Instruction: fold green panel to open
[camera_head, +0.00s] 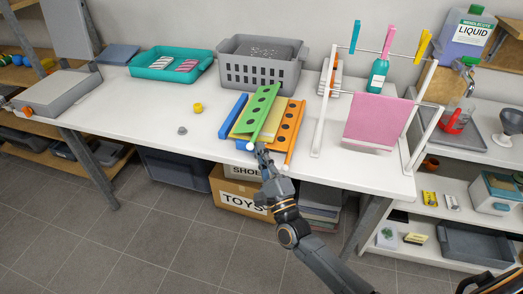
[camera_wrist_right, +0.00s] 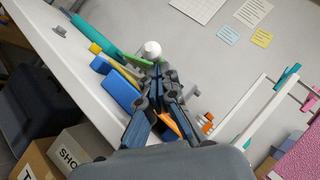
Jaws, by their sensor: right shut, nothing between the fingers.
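The green panel (camera_head: 263,108), a long strip with a row of dark holes, stands tilted up on a low folding thing on the table. An orange panel (camera_head: 291,127) with holes lies to its right. My right gripper (camera_head: 261,148) is shut and empty at the green panel's near end. In the right wrist view its fingertips (camera_wrist_right: 158,72) are close to a white knob (camera_wrist_right: 152,49) by the green panel (camera_wrist_right: 133,60); I cannot tell if they touch. My left gripper is not in view.
A grey crate (camera_head: 262,68) and a teal tray (camera_head: 172,62) stand behind. A white rack (camera_head: 326,107) with a pink cloth (camera_head: 376,121) stands to the right. The table's left-middle is mostly clear.

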